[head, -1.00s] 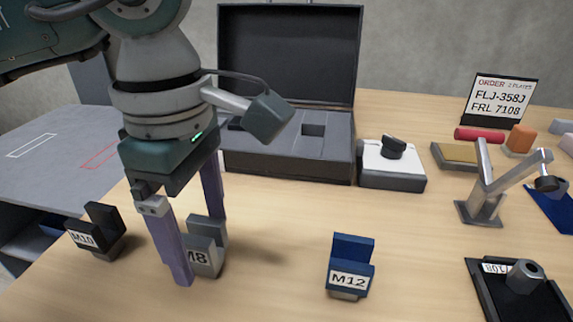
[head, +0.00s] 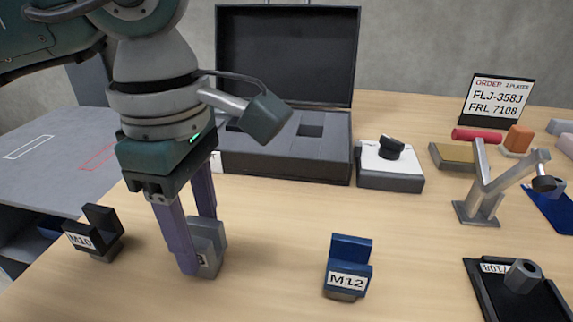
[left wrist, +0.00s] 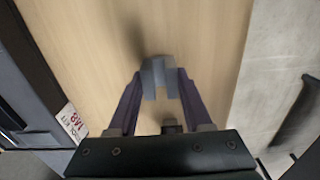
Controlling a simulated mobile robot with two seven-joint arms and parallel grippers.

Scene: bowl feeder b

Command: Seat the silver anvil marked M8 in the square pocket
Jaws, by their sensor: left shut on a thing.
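The silver anvil marked M8 (head: 209,245) stands on the wooden table in the head view, its label partly hidden by a finger. My left gripper (head: 203,243) is shut on it, with one purple finger on each side. The left wrist view shows the grey anvil (left wrist: 159,78) between the fingertips. An open black case (head: 285,160) with a grey foam insert stands behind, and a square recess (head: 311,130) shows in its foam. I cannot tell whether this is the square pocket. My right gripper is not in view.
A black M10 anvil (head: 100,240) stands to the left and a blue M12 anvil (head: 349,270) to the right. A white-topped box with a black knob (head: 390,165), a grey lever stand (head: 480,205) and a black tray (head: 480,290) are further right. Table between is clear.

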